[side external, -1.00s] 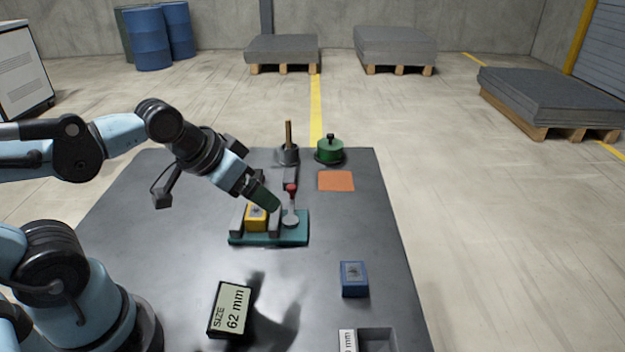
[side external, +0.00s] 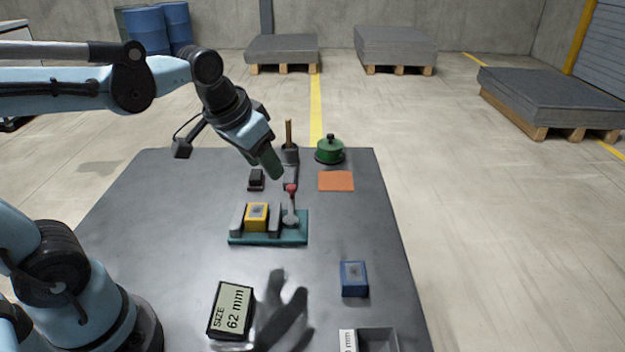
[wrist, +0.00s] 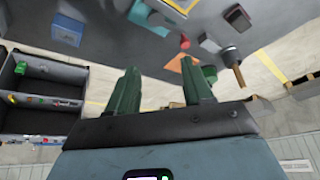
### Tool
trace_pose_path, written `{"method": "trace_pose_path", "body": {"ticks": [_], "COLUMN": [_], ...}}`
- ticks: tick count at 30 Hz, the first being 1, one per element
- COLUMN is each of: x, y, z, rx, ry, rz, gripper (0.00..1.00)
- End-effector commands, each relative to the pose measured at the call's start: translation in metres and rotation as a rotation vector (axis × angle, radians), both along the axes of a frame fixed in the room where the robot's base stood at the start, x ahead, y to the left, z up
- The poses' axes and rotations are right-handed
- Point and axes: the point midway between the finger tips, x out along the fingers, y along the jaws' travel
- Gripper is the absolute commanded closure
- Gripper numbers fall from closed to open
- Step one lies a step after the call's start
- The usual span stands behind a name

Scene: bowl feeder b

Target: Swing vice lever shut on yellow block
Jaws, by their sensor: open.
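The vice (side external: 238,241) has a teal base and grey jaws, and stands mid-table. The yellow block (side external: 257,214) sits between its jaws; I cannot tell whether both jaws touch it. The lever's red knob (side external: 291,188) is beyond the round grey pivot (side external: 290,221) at the vice's right, with the lever pointing to the table's back. My gripper (side external: 273,172) is empty, above and behind the vice, left of the knob and apart from it. In the wrist view its green fingers (wrist: 161,88) are spread, with the knob (wrist: 185,41) beyond them. The vice (wrist: 148,18) is partly cut off there.
An orange mat (side external: 336,181), a green lidded pot (side external: 330,150) and a cup with a wooden handle (side external: 289,154) are at the back. A dark block (side external: 256,179) lies behind the vice. A blue block (side external: 354,278) and a size display (side external: 232,309) are in front.

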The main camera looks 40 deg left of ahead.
Motion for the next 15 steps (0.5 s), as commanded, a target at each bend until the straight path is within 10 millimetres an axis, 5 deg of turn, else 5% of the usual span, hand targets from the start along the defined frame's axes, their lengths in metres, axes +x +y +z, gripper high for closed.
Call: {"method": "trace_pose_path", "body": {"ticks": [15], "x": [0.090], "y": [0.041], "z": [0.005], "rx": [-0.007], "ry": [0.343], "rz": [0.003], "gripper": [0.49]}}
